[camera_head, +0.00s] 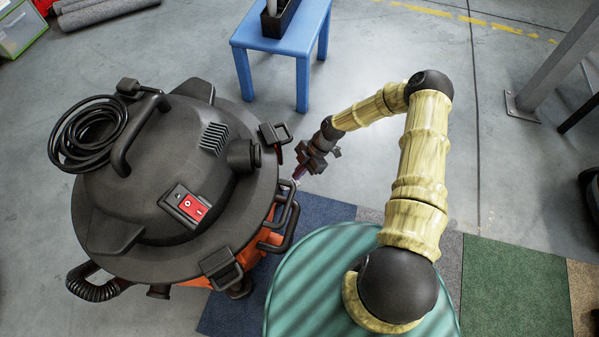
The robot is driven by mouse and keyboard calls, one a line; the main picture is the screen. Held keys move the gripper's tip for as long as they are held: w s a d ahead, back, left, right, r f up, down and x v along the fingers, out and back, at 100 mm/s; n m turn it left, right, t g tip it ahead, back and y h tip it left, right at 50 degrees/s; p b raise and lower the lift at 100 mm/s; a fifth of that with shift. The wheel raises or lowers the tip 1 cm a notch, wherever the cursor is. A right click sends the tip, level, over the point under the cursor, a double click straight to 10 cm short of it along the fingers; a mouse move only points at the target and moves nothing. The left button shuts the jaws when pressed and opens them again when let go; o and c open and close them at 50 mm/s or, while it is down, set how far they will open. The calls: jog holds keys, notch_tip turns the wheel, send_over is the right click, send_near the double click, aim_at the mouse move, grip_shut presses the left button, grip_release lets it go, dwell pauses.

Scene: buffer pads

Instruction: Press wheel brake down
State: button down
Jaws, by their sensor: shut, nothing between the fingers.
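A large wet-dry vacuum with a black lid (150,190) and an orange tank (190,273) stands on the floor at the left. A dark part low at its front (240,288) looks like a wheel, partly hidden under the tank and a latch. I cannot make out a wheel brake. My gripper (298,175) is shut and empty, pointing down just right of the vacuum's rim, near the side latch and black handle (287,215). Its fingertips are small and partly hard to see; I cannot tell whether they touch anything.
A blue stool (283,36) with a black tray (278,18) stands behind my gripper. Carpet tiles, one of them green (515,285), lie at the front. A grey metal post (555,65) stands at the right. The grey floor between stool and post is clear.

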jog(key=shift+r, duration=0.45)
jog(key=p+v, duration=0.7)
jog(key=v, duration=0.6)
jog(key=shift+r+p, duration=0.3)
jog(key=shift+p, duration=0.05)
jog(key=shift+w+d+r, duration=0.1)
